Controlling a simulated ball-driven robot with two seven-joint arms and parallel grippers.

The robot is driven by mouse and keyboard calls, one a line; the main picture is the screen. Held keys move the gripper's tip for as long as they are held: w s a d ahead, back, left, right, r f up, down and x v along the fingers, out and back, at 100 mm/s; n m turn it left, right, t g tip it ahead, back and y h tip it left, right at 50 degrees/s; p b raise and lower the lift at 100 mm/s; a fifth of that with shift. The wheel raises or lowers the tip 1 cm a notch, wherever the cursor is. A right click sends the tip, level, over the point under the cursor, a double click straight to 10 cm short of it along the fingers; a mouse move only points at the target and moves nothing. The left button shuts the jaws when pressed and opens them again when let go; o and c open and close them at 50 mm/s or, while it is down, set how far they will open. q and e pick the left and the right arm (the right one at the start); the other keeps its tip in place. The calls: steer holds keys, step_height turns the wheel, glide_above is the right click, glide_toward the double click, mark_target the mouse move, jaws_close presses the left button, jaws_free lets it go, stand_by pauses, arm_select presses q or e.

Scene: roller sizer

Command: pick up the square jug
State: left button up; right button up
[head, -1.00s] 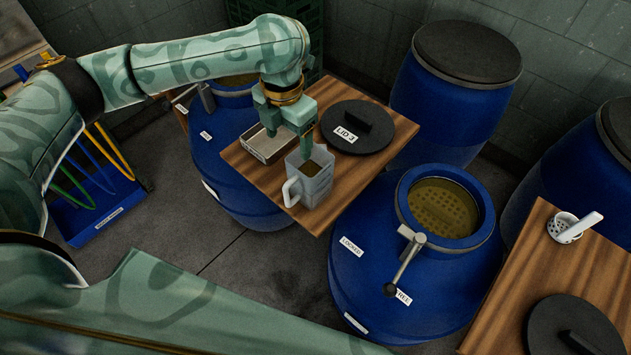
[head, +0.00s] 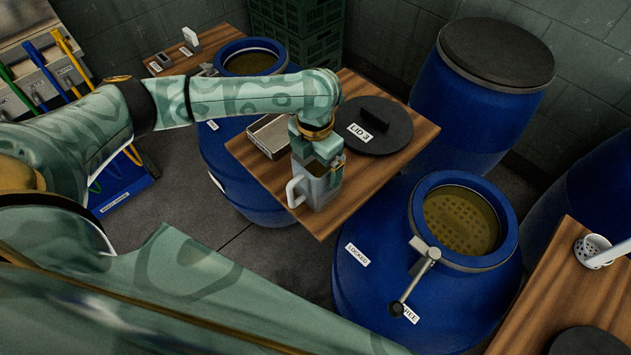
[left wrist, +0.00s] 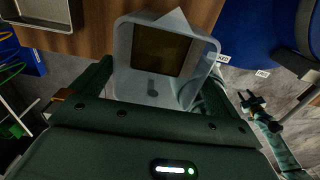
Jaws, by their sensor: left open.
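The square jug (head: 313,192), pale grey with a handle at its left, stands upright on a wooden board beside an open blue drum. In the left wrist view the jug (left wrist: 124,60) shows from above, with dark brown inside. My left gripper (head: 322,170) is open and low over the jug in the head view. In the left wrist view its fingers reach to both sides of the jug's lower part; contact cannot be told. My right gripper (left wrist: 252,102) seems to show small at the right there; its jaws are unclear.
A metal tray (head: 256,138) and a black lid marked LID 3 (head: 390,128) share the wooden board (head: 268,178). The open drum (head: 360,290) with a lever stands right of it. A white strainer cup (head: 592,251) sits on another board at right.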

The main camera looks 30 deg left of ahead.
arm_select(q)
step_height(320, 180, down, 2)
steer(key=shift+a, duration=0.15)
steer(key=shift+r, duration=0.15)
steer(key=c, duration=1.6)
steer(key=shift+c, duration=1.4)
steer(key=shift+r, duration=0.15)
